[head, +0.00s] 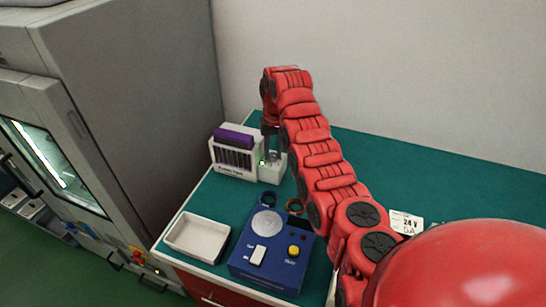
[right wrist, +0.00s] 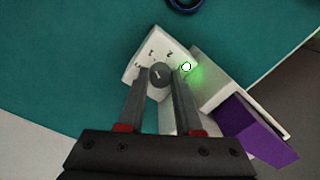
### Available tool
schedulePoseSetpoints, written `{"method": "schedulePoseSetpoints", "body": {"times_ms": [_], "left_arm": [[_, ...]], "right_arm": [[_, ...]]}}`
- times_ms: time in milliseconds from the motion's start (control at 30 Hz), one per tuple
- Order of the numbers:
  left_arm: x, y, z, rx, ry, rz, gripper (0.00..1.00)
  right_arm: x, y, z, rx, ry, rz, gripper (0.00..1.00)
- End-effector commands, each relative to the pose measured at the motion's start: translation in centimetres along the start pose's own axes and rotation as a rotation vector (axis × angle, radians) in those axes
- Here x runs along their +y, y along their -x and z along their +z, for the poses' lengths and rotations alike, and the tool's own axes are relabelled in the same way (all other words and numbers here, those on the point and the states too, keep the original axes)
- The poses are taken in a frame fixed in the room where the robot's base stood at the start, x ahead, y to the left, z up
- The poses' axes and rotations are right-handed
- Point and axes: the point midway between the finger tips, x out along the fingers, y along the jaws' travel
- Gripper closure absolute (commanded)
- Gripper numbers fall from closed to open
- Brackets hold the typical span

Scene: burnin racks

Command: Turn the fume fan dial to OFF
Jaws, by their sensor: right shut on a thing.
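The fume fan dial (right wrist: 159,73) is a round dark grey knob with a light pointer line. It sits on a white control box (right wrist: 146,52) with numbers printed around it; the 1 and 2 are legible. A green lamp (right wrist: 186,66) glows on the box, beside the right-hand finger. My right gripper (right wrist: 162,77) is shut on the dial, one finger on each side. In the head view the right gripper (head: 272,152) reaches down to the white box (head: 272,173), and the dial is hidden there. The pointer's exact setting is hard to read. My left gripper is not in view.
A white rack with a purple top (head: 233,140) stands against the control box. A white tray (head: 197,238) and a blue device (head: 268,252) with a yellow button are nearer. A grey cabinet (head: 120,90) is at left.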

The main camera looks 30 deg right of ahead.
Motion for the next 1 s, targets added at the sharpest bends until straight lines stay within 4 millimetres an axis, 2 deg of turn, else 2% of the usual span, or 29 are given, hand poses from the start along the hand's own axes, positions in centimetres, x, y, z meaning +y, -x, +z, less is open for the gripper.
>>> {"method": "schedulePoseSetpoints", "body": {"times_ms": [33, 500, 1000], "left_arm": [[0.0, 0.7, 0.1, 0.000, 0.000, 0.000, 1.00], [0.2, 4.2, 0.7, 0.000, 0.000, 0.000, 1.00], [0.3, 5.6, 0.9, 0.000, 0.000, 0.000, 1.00]], "right_arm": [[0.0, -0.3, 0.0, -0.001, 0.044, 0.000, 1.00], [0.0, -0.2, -0.1, -0.018, 0.483, 0.001, 1.00], [-0.1, -0.1, 0.0, -0.036, 0.784, -0.001, 1.00]]}}
